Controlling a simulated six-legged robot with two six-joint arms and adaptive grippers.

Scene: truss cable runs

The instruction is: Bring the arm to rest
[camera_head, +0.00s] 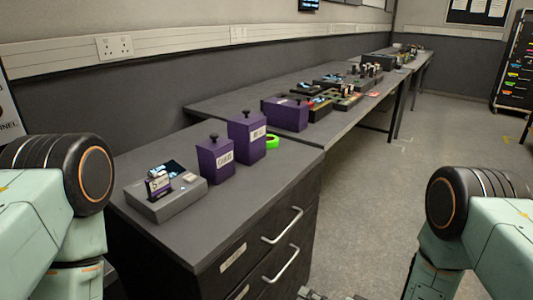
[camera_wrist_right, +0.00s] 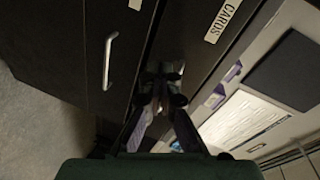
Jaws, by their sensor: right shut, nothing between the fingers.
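My right gripper (camera_wrist_right: 162,82) shows in the right wrist view with its fingers together and nothing between them. It is in front of the dark cabinet drawers (camera_wrist_right: 120,25). In the head view only a small part of the right gripper (camera_head: 325,295) shows at the bottom edge, low beside the drawer cabinet (camera_head: 250,255). My right arm is bent at the right edge of the head view. My left arm is at the left edge, and its gripper is out of view.
Purple boxes (camera_head: 215,160), a grey tray (camera_head: 170,205) and a green tape roll (camera_head: 272,141) sit on the near bench top. The drawer handles (camera_head: 282,226) stick out. A long bench (camera_head: 345,125) runs back along the wall. The grey floor (camera_head: 375,190) to its right is clear.

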